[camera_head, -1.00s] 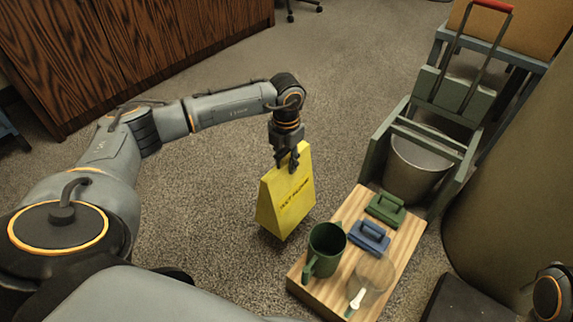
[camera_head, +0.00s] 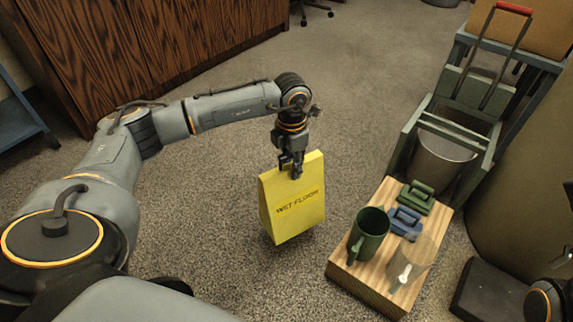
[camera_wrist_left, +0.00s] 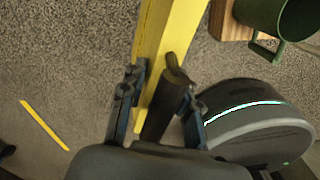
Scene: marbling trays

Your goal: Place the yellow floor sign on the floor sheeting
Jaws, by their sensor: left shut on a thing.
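The yellow floor sign (camera_head: 293,213) hangs upright from my left gripper (camera_head: 293,170), its "WET FLOOR" lettering facing the head camera. The gripper is shut on the sign's top edge. In the left wrist view, the yellow sign (camera_wrist_left: 163,30) runs away between the fingers of my left gripper (camera_wrist_left: 158,105). The gap between the sign's bottom and the carpet is hard to judge. I cannot make out any floor sheeting in these views. My right gripper is not in view.
A wooden board (camera_head: 356,282) right of the sign carries a green mug (camera_head: 369,235), a clear cup (camera_head: 412,262), and blue (camera_head: 405,222) and green (camera_head: 416,198) handled blocks. A metal bucket (camera_head: 440,158) stands behind. Grey carpet (camera_head: 220,185) is open to the left. A yellow strip (camera_wrist_left: 44,125) lies on the floor.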

